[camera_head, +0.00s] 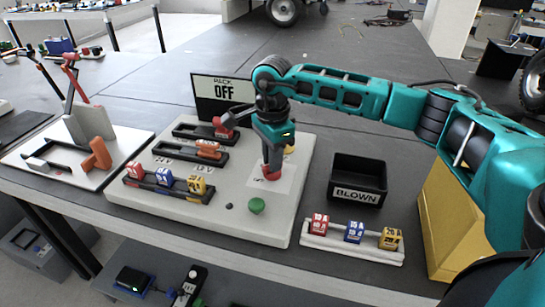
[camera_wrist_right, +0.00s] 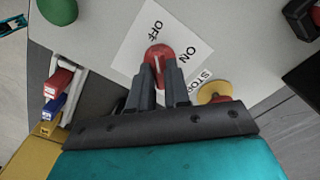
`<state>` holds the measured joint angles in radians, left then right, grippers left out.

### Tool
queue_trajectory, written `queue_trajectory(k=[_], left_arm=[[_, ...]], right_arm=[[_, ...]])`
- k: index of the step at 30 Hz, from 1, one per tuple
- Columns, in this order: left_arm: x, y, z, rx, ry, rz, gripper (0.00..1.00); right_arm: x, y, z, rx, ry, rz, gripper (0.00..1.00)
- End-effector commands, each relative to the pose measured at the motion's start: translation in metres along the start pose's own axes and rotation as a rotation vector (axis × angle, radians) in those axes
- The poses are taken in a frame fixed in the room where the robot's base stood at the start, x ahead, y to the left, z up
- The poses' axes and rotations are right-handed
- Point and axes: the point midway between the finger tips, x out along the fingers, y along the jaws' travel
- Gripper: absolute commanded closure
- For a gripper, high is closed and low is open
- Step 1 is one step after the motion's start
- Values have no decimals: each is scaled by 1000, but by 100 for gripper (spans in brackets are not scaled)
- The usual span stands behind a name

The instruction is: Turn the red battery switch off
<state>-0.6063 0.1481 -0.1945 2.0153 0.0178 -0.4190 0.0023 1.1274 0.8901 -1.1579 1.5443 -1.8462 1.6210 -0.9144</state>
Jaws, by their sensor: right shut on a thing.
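The red battery switch (camera_head: 270,174) is a round red knob on a white label plate on the grey panel. In the right wrist view the knob (camera_wrist_right: 158,53) has a pale line pointing roughly toward OFF on the label (camera_wrist_right: 133,45); ON shows to the right. My right gripper (camera_head: 271,168) comes down from above and is shut on the knob; its dark fingers (camera_wrist_right: 158,78) partly hide it. A black display (camera_head: 222,92) at the back of the panel reads "PACK OFF". My left gripper is not in view.
A black BLOWN bin (camera_head: 357,180) and a white rack (camera_head: 352,242) of coloured fuses stand right of the panel. A green button (camera_head: 256,206) is in front of the switch.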

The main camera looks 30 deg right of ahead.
Motion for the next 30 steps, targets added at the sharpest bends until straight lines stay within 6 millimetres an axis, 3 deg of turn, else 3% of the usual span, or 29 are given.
queue_trajectory(k=[10, 11, 18, 26, 30], left_arm=[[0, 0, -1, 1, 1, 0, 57], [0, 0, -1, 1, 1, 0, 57], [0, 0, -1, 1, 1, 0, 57], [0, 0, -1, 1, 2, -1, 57], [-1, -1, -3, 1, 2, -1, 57]], right_arm=[[-1, 0, 1, -7, -2, -2, 100], [-1, 0, 1, -7, -2, -2, 80], [0, 0, 1, -5, -1, -1, 57], [-2, 0, 0, -3, -1, -1, 57], [-16, -1, 0, -3, -1, -3, 57]])
